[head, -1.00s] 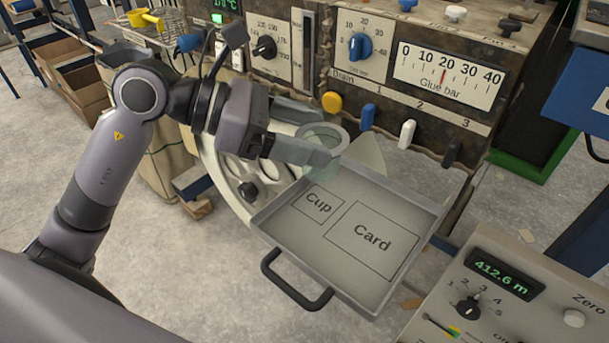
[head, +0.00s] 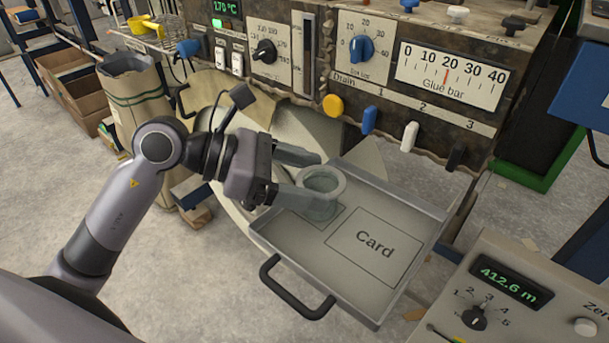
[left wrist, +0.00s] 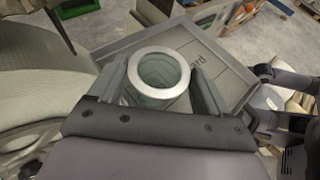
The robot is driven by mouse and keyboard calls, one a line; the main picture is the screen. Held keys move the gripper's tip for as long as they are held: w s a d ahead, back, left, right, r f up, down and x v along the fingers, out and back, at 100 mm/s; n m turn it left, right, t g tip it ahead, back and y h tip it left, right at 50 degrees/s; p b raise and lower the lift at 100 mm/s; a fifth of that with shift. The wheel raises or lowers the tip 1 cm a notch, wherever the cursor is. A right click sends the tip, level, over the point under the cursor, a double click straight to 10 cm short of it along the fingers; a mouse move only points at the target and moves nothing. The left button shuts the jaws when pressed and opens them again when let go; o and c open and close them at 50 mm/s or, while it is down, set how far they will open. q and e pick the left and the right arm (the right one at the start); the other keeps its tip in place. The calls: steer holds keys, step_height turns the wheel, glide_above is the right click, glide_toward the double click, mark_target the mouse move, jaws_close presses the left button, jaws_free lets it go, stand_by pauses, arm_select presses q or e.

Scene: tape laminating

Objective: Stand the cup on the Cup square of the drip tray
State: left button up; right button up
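The cup (head: 322,181), a clear greenish vessel with a pale thick rim, is upright over the Cup square (head: 335,219) of the grey drip tray (head: 283,240). It covers the word Cup and much of the square's outline. I cannot tell whether its base touches the tray. My left gripper (head: 318,184) reaches in from the left with a finger on each side of the cup, shut on it. In the left wrist view the cup (left wrist: 160,78) sits between both fingers, rim towards the camera.
The Card square (head: 375,247) right of the cup is empty. The tray has low raised walls and a black handle (head: 297,291) in front. Yellow, blue, white and black levers (head: 369,120) stick out from the machine behind. A meter box (head: 510,290) stands at lower right.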

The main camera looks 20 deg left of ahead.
arm_select(q)
steer(key=shift+o, duration=1.2)
